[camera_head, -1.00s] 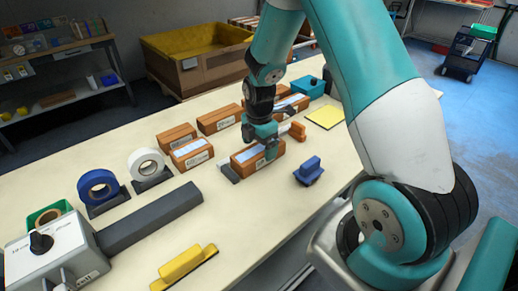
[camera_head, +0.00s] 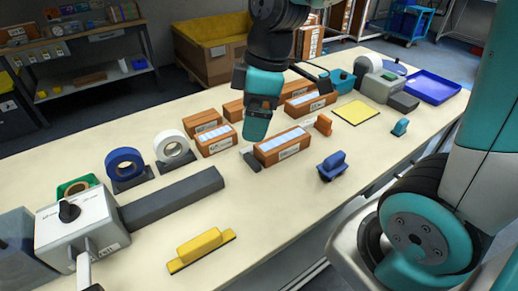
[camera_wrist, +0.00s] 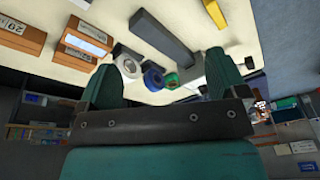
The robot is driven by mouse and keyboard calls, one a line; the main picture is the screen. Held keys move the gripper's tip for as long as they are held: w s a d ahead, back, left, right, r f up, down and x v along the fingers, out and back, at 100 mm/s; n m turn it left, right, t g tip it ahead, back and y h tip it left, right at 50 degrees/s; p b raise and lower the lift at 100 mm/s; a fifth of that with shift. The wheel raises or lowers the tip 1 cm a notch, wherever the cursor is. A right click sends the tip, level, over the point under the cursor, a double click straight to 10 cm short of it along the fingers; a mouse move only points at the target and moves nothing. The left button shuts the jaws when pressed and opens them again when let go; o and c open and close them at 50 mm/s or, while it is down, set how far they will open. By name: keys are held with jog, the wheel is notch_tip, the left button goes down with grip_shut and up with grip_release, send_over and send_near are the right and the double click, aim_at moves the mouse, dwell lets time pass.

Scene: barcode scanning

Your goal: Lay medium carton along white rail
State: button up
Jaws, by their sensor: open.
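A brown carton with a pale top label (camera_head: 282,147) lies flat on the table near the middle, apart from the row of other cartons. It looks like the medium one, but I cannot be sure. I cannot make out a white rail in either view.
More cartons (camera_head: 216,141) stand behind. A blue tape roll (camera_head: 125,163), a white tape roll (camera_head: 171,146) and a long dark grey bar (camera_head: 172,198) lie to the left. A blue-handled block (camera_head: 331,165) and a yellow block (camera_head: 199,243) are in front. The front table middle is clear.

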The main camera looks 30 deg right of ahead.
jog(key=s+a+r+m+y, duration=0.1)
jog(key=s+a+r+m, duration=0.2)
jog(key=s, duration=0.9)
jog(key=a+m, duration=0.2)
jog(key=a, duration=0.2)
jog(key=shift+s+g+y, duration=0.15)
jog(key=shift+g+y, duration=0.15)
